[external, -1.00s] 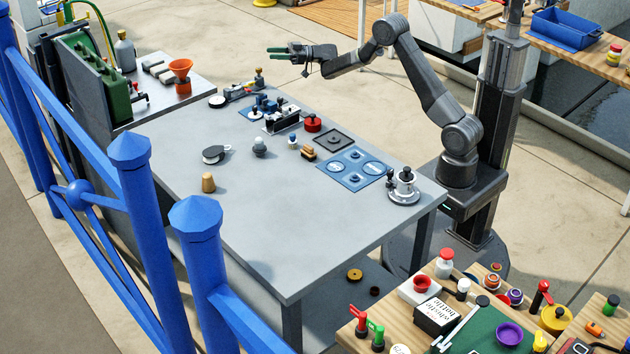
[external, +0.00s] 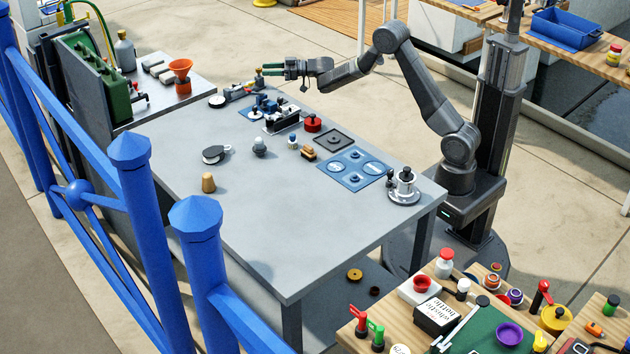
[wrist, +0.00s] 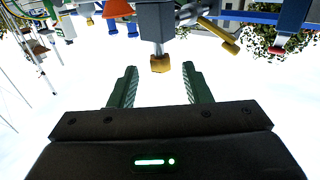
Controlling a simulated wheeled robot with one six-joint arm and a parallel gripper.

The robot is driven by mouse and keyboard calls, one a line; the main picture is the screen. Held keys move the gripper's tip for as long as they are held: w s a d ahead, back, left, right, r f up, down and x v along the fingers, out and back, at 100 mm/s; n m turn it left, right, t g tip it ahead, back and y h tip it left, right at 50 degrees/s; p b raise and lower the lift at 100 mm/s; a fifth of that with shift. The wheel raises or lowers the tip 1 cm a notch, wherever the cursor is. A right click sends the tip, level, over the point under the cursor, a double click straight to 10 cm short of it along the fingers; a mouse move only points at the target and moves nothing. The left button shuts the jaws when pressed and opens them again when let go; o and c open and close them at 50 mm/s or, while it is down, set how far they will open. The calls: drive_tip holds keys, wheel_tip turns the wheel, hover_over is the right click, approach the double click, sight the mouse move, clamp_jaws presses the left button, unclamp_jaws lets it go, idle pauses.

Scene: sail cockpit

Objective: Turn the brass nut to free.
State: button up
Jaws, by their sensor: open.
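The brass nut (wrist: 160,63) shows in the wrist view at the end of a grey block (wrist: 156,25). It lies in line with the gap between my fingers, about level with their tips and apart from both. In the external view the nut (external: 259,71) is small, at the far end of the table. My gripper (external: 266,71) is there with its green fingers pointing left at the fitting. In the wrist view my gripper (wrist: 159,80) is open and nothing is clamped in it. Whether the nut sits just between the tips or a little beyond them is hard to tell.
On the table (external: 250,225) stand a blue-based fitting (external: 265,106), a red knob (external: 313,122) and a metal winch (external: 404,187).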

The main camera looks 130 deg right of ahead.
sight(259, 68)
drive_tip(key=shift+x, duration=2.15)
